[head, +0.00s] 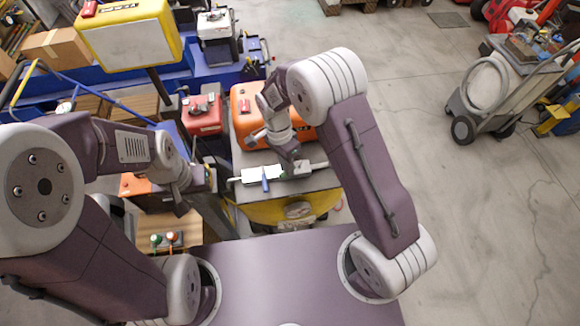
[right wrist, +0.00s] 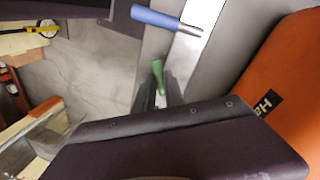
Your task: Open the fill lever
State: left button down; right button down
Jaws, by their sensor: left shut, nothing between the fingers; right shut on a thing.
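In the head view, a grey-topped machine (head: 240,190) with a yellow body stands ahead of me. A blue lever handle (head: 265,182) sticks out beside a white bar (head: 250,175) on its top; the blue handle (right wrist: 168,18) also shows in the right wrist view. My right gripper (head: 294,168) is over the right of this top. In the right wrist view its fingers (right wrist: 158,96) are shut on a green handle (right wrist: 157,70), partly hidden by them. I cannot tell which handle is the fill lever. My left gripper (head: 181,206) is shut and empty, left of the machine.
An orange case (head: 245,105) and a red box (head: 202,115) stand behind the machine top. A wooden box (head: 150,225) with a green and an orange knob is near my left gripper. A hose cart (head: 485,90) stands far right. The floor between is clear.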

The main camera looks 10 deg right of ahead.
jog(key=w+m, duration=0.1)
jog(key=m, duration=0.1)
jog(key=w+m+p, duration=0.1)
jog(key=m, duration=0.1)
jog(key=m+y, duration=0.1)
jog(key=shift+w+a+r+m, duration=0.1)
jog(key=shift+w+a+m, duration=0.15)
jog(key=shift+w+m, duration=0.15)
dwell(0.3)
jog(key=c, duration=1.4)
grip_release()
notch_tip(320, 180, up, 9)
jog(key=w+b, duration=0.1)
jog(key=shift+w, duration=0.35)
jog(key=shift+d, duration=0.1)
